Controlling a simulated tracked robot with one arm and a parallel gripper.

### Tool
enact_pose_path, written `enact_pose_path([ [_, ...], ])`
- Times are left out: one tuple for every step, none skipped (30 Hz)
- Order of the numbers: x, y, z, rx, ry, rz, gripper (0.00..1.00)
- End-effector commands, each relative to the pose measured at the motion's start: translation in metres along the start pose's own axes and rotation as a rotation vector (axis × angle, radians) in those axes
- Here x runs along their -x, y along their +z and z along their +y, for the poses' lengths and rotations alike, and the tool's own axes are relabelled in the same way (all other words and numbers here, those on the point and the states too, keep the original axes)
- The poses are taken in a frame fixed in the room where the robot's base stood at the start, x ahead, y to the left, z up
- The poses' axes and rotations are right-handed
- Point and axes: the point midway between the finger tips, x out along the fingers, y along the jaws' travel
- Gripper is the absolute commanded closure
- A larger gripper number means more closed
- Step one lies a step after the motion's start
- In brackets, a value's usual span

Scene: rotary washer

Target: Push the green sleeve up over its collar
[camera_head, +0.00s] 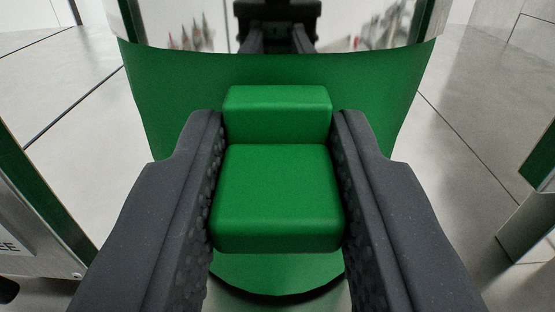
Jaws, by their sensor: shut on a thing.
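The green sleeve (152,92) is a wide curved band across the middle of the view. A green block-shaped grip (277,190) with a smaller step behind it stands out from the sleeve's front. My gripper (277,200) has one dark padded finger on each side of the grip, and both touch its sides. It is shut on this grip. A shiny metal cylinder (215,25) rises above the sleeve's upper edge and mirrors my gripper. I cannot make out the collar as a separate part.
A metal panel with a green edge and partial lettering (25,245) stands at the lower left. Another green and metal part (540,165) stands at the right edge. The pale tiled floor (70,90) is open on both sides of the sleeve.

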Motion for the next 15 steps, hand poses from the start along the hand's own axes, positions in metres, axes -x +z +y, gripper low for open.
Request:
enact_pose_path([
  [0.001, -0.007, 0.0, 0.0, 0.0, 0.004, 1.0],
  [0.0, -0.01, 0.0, 0.0, 0.0, 0.004, 1.0],
  [0.0, -0.015, 0.0, -0.001, 0.0, 0.003, 1.0],
  [0.0, -0.019, 0.0, -0.001, 0.0, 0.003, 1.0],
  [0.0, -0.024, 0.0, -0.001, 0.0, 0.003, 1.0],
  [0.001, -0.032, 0.0, 0.0, 0.0, 0.004, 1.0],
  [0.001, -0.038, 0.0, 0.0, 0.001, 0.007, 1.0],
  [0.002, -0.045, 0.0, 0.0, 0.001, 0.009, 1.0],
  [0.002, -0.052, 0.0, 0.0, 0.001, 0.011, 1.0],
  [0.001, -0.058, 0.0, 0.0, 0.001, 0.01, 1.0],
  [0.001, -0.062, 0.0, -0.001, 0.001, 0.009, 1.0],
  [0.001, -0.068, 0.0, -0.001, 0.0, 0.007, 1.0],
  [0.001, -0.073, 0.0, -0.001, 0.0, 0.006, 1.0],
  [0.001, -0.077, 0.0, -0.001, 0.001, 0.006, 1.0],
  [0.001, -0.082, 0.0, 0.0, 0.001, 0.007, 1.0],
])
